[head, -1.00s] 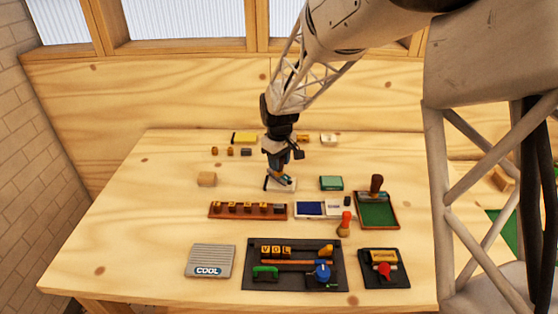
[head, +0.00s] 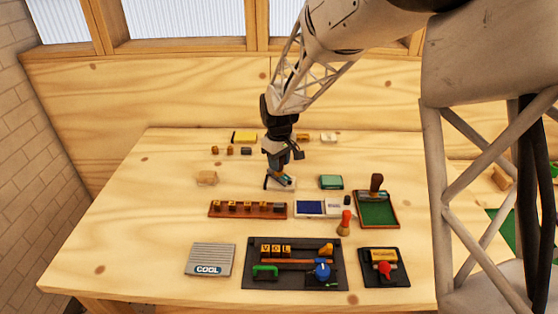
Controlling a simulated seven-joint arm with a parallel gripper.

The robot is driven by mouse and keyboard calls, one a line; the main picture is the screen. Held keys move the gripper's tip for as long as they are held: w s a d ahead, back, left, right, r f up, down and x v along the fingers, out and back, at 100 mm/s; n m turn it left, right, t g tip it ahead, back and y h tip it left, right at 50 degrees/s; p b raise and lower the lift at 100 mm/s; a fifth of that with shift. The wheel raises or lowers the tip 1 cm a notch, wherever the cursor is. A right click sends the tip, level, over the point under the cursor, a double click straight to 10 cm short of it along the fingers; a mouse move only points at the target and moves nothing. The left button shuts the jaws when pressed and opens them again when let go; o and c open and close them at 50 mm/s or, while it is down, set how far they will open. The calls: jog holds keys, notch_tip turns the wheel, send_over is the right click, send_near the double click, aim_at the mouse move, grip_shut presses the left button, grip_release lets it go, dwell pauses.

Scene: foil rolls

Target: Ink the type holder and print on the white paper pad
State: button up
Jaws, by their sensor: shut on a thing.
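My gripper (head: 279,174) points down over the white paper pad (head: 289,187), in the middle of the table toward the back. It is shut on a small, mostly hidden piece that looks like the type holder. The piece is at or just above the pad; I cannot tell whether it touches. The pad shows as a white patch with a dark edge, partly covered by the gripper. A blue ink pad (head: 311,208) in a white case lies in front of it to the right.
A wooden rack of type blocks (head: 232,213) is left of the ink pad. A green tray (head: 378,214) with a dark-handled tool and a green box (head: 331,182) are at right. A black tray (head: 250,250), a grey COOL pad (head: 208,262) and a smaller black tray (head: 396,281) are in front.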

jog(key=shift+f, duration=0.4)
dwell(1.7)
jog(key=shift+r, duration=3.6)
